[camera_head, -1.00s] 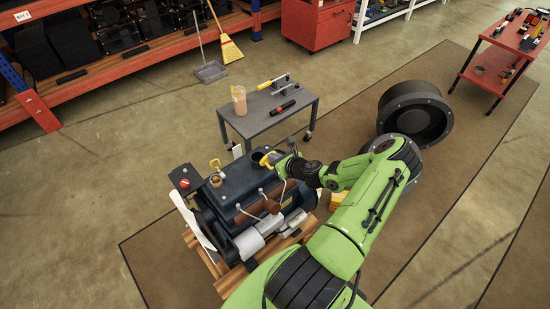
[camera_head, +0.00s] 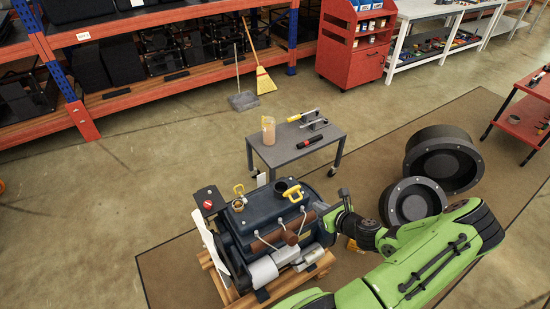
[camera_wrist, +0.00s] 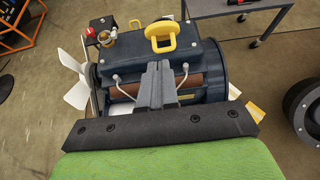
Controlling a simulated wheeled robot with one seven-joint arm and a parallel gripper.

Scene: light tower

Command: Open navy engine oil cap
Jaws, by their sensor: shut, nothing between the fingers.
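The navy engine (camera_head: 262,212) sits on a wooden pallet. On its top, a yellow loop-handled cap (camera_head: 293,193) lies beside a dark round opening (camera_head: 281,186). The yellow cap also shows in the wrist view (camera_wrist: 162,44), beyond my fingertips. In the head view, my gripper (camera_head: 333,214) is at the engine's right end.
A grey table (camera_head: 300,147) with a jar and tools stands just behind the engine. Large dark round parts (camera_head: 440,160) lie on the mat to the right. A white fan (camera_head: 210,244) is on the engine's left end. Open floor lies left of the engine.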

